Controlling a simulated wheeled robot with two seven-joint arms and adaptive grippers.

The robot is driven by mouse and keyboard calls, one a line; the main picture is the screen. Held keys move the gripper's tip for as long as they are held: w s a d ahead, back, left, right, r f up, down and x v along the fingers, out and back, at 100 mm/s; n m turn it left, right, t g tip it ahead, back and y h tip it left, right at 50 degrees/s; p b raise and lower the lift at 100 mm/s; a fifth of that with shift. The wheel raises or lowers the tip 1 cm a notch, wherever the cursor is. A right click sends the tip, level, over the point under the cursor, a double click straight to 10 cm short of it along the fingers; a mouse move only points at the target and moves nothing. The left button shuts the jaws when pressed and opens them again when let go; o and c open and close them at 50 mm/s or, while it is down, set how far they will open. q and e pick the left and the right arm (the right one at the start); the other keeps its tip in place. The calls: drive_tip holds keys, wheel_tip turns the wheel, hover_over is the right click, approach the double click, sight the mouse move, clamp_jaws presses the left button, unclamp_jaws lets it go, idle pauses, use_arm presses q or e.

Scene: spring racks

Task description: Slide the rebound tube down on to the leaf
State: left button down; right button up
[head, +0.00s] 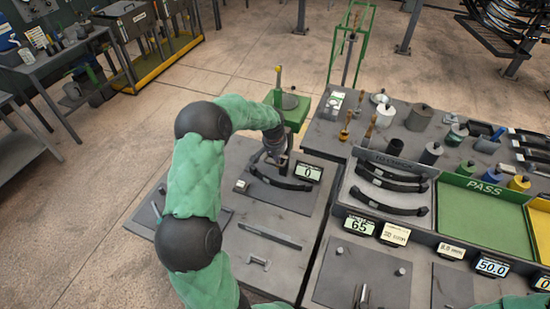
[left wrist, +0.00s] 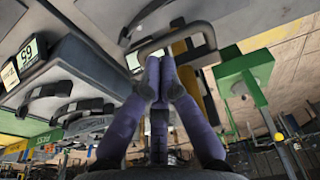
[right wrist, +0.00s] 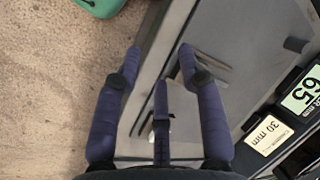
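The dark curved leaf (head: 280,180) lies on a grey plate on the left bench, beside a display reading 0. My left gripper (head: 274,158) is right over the leaf's middle. In the left wrist view its fingers (left wrist: 160,62) come together at the tips, close to a grey U-shaped loop (left wrist: 178,34). I cannot make out the rebound tube; it may be hidden by the fingers, and I cannot tell whether anything is between them. My right gripper (right wrist: 160,50) is open and empty in the right wrist view, above the bench's edge.
A rack of curved leaves (head: 388,190) stands to the right, with a green PASS tray (head: 480,215) beyond it. A green stand (head: 290,108) is behind my left gripper. A flat bar (head: 270,235) lies in front of the leaf. Pots and tools crowd the back bench.

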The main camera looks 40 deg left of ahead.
wheel_tip(320, 180, down, 8)
drive_tip(key=b, duration=0.8)
drive_tip(key=shift+s+f, duration=0.2)
drive_tip(key=shift+o, duration=0.6)
drive_tip(key=shift+f+b, duration=0.4)
drive_tip(key=shift+b, duration=0.15)
drive_tip(key=shift+s+f+b, duration=0.1)
drive_tip(key=shift+f+b, duration=0.2)
drive_tip(key=shift+b, duration=0.15)
drive_tip(key=shift+w+r+p, duration=0.2)
drive_tip(key=shift+r+p, duration=0.3)
drive_tip(key=shift+p, duration=0.25)
use_arm(q)
drive_tip(key=s+x, duration=0.2)
drive_tip(key=x, duration=0.7)
drive_tip(key=shift+d+f, duration=0.25)
drive_tip(key=shift+f, duration=0.35)
drive_tip(key=shift+w+r, duration=0.1)
drive_tip(key=shift+w, duration=0.05)
use_arm(e)
drive_tip(key=shift+s+r, duration=0.1)
drive_tip(key=shift+r, duration=0.05)
drive_tip(key=shift+c, duration=0.3)
